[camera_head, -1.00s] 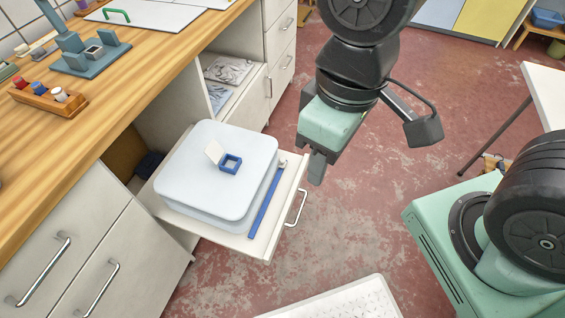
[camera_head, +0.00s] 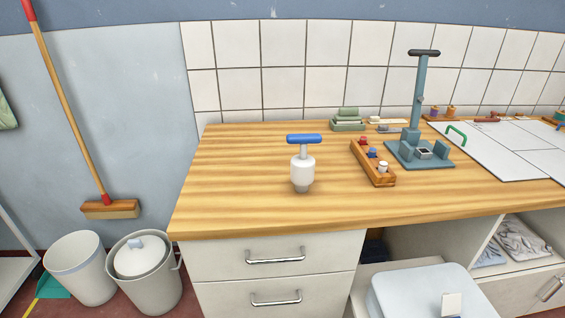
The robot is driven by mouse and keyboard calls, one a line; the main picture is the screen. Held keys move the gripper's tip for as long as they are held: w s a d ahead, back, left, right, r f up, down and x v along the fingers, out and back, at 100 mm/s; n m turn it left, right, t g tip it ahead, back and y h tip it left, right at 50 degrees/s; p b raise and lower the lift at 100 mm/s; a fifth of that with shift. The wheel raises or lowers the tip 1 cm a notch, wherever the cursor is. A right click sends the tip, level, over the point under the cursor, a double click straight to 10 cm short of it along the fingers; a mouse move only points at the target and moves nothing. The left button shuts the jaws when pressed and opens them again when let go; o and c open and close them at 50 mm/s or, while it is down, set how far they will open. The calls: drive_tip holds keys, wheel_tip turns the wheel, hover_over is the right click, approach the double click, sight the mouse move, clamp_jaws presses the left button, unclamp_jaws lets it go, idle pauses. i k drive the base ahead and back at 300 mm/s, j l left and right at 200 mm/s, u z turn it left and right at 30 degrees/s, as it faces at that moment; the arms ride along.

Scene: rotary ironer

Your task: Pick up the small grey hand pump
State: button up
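A small hand pump (camera_head: 303,172) stands upright on the wooden worktop (camera_head: 235,200), near its front edge and left of the middle. Its body is pale grey to white, with a darker grey foot and a blue T-shaped handle on top. Nothing touches it. My gripper is out of view in the current head view, so its distance from the pump and its state are hidden.
A wooden rack (camera_head: 372,163) of small coloured knobs stands right of the pump. Behind it is a teal press (camera_head: 420,150) with a tall lever. A pale lidded box (camera_head: 425,290) sits below the worktop. Two buckets and a broom (camera_head: 110,208) stand left.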

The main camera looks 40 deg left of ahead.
sight(302, 171)
drive_tip(key=u, duration=1.4)
